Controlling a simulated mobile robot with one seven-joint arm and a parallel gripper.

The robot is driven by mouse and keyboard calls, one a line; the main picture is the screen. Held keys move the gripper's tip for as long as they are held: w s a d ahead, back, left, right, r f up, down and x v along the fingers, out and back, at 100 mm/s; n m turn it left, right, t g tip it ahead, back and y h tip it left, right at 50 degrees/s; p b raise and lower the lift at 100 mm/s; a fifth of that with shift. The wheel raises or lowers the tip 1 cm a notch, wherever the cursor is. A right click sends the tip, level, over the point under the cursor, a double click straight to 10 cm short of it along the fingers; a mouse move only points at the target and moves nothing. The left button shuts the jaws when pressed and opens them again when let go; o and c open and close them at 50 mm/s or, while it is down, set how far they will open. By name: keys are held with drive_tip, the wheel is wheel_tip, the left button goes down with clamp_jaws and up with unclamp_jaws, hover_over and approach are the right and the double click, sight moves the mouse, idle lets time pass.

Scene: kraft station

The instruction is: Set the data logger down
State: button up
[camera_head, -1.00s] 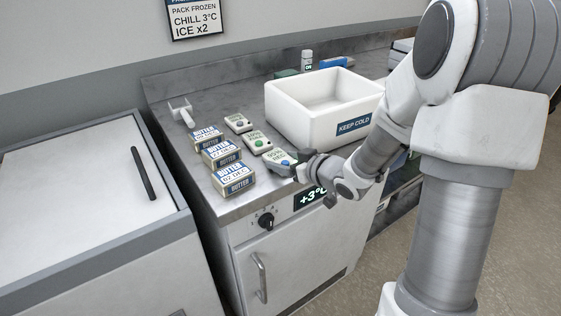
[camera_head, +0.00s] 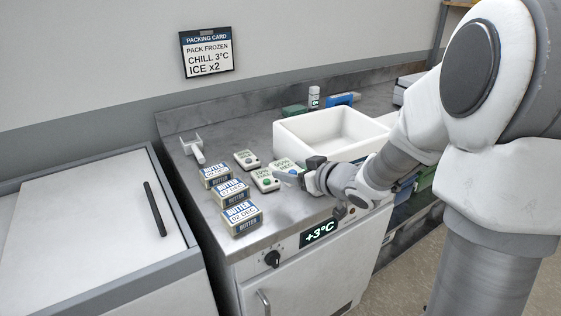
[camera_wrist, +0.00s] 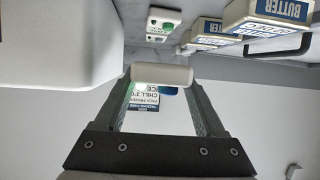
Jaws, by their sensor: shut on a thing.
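A white data logger with a blue button (camera_head: 284,165) is held by my gripper (camera_head: 302,172) in front of the white box, near the other loggers. In the wrist view the held logger (camera_wrist: 161,74) is pinched between both fingers, seen edge-on. It appears raised above the counter, but the gap is hard to judge. Two similar loggers lie flat on the counter: one with a green button (camera_head: 265,181) and one with a dark button (camera_head: 246,159). The green-button one is just left of the held logger.
Several butter packs (camera_head: 241,218) stand in a row at the left of the steel counter (camera_head: 285,218). A white box (camera_head: 300,128) is behind my gripper, partly hidden by my arm. A white tool (camera_head: 194,147) lies at the back left. Bare counter shows along the front edge.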

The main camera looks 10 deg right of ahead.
sight(291, 206)
drive_tip(key=r+p, duration=0.1)
drive_tip(key=p, duration=0.1)
drive_tip(key=s+r+p, duration=0.1)
drive_tip(key=r+p, duration=0.1)
drive_tip(key=shift+s+a+r+m+h, duration=0.1)
drive_tip(key=shift+a+m+h, duration=0.05)
drive_tip(key=shift+m+h, duration=0.2)
drive_tip(key=shift+s+r+m+t+h+p, duration=0.3)
drive_tip(key=shift+s+r+p, duration=0.2)
drive_tip(key=shift+p, duration=0.7)
drive_tip(key=shift+s+d+r+m+h+p, duration=0.1)
drive_tip(key=shift+s+d+m+h+p, duration=0.2)
drive_tip(key=shift+s+p, duration=0.4)
drive_tip(key=shift+w, duration=0.2)
drive_tip(key=f+b, duration=0.1)
drive_tip(key=b, duration=0.1)
drive_tip(key=w+f+n+y+b, duration=0.1)
drive_tip(key=b, duration=0.1)
drive_tip(key=w+f+b, duration=0.1)
drive_tip(key=b, duration=0.1)
drive_tip(key=shift+w+a, duration=0.15)
drive_tip(key=shift+a, duration=0.1)
drive_tip(key=shift+w+d+f+n+y+b, duration=0.1)
drive_tip(key=shift+w+f+n+y+b, duration=0.4)
drive_tip(key=shift+b, duration=0.7)
drive_tip(key=shift+r, duration=0.1)
wheel_tip(291, 206, down, 10)
drive_tip(key=b, duration=0.3)
drive_tip(key=shift+r+b, duration=0.2)
drive_tip(key=shift+b, duration=0.2)
